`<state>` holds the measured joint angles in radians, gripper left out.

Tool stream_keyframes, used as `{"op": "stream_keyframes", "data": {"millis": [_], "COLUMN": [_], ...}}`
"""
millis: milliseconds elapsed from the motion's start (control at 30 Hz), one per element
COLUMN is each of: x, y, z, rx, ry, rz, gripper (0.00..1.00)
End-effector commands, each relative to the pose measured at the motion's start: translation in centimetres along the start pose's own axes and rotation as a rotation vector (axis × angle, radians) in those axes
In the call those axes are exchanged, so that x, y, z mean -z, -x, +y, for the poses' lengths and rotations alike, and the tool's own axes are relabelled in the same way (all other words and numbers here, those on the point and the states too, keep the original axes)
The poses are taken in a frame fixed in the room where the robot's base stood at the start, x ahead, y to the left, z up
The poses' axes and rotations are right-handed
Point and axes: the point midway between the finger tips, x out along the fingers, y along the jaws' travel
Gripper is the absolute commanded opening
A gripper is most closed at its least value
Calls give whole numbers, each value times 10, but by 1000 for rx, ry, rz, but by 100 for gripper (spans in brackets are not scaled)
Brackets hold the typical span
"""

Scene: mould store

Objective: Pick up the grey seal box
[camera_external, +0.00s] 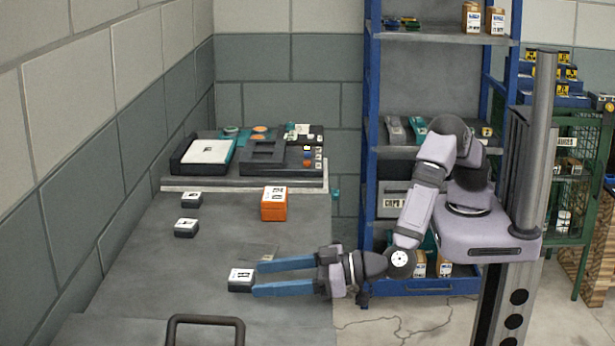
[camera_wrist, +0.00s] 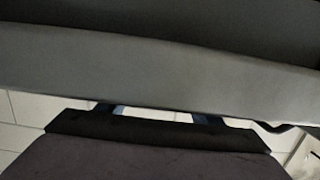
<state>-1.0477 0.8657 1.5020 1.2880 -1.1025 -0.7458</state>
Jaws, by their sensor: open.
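Several small dark grey boxes with white labels lie on the grey table top (camera_external: 150,270). One grey box (camera_external: 240,280) lies at the tips of my gripper (camera_external: 254,279). The two blue fingers are spread and point left, with the box at or just beyond their ends; I cannot tell whether they touch it. Two more grey boxes, one farther back (camera_external: 191,200) and one nearer (camera_external: 186,228), lie to the left. Which of them is the seal box I cannot read. In the wrist view a grey surface fills most of the picture and no box can be made out.
An orange box (camera_external: 274,204) stands on the table behind my gripper. A raised board with dark trays (camera_external: 245,182) is at the back. A dark handle (camera_external: 205,320) rises at the front edge. A blue shelf rack (camera_external: 372,130) stands to the right.

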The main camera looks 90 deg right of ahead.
Motion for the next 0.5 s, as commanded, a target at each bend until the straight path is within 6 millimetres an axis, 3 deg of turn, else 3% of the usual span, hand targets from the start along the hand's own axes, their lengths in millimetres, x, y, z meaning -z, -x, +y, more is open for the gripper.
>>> {"op": "stream_keyframes", "data": {"millis": [200, 500], "x": [1, 1], "y": [-26, -32], "z": [1, 1], "rx": [-1, 2], "ry": [1, 1], "rz": [-1, -1], "gripper": [60, 60]}}
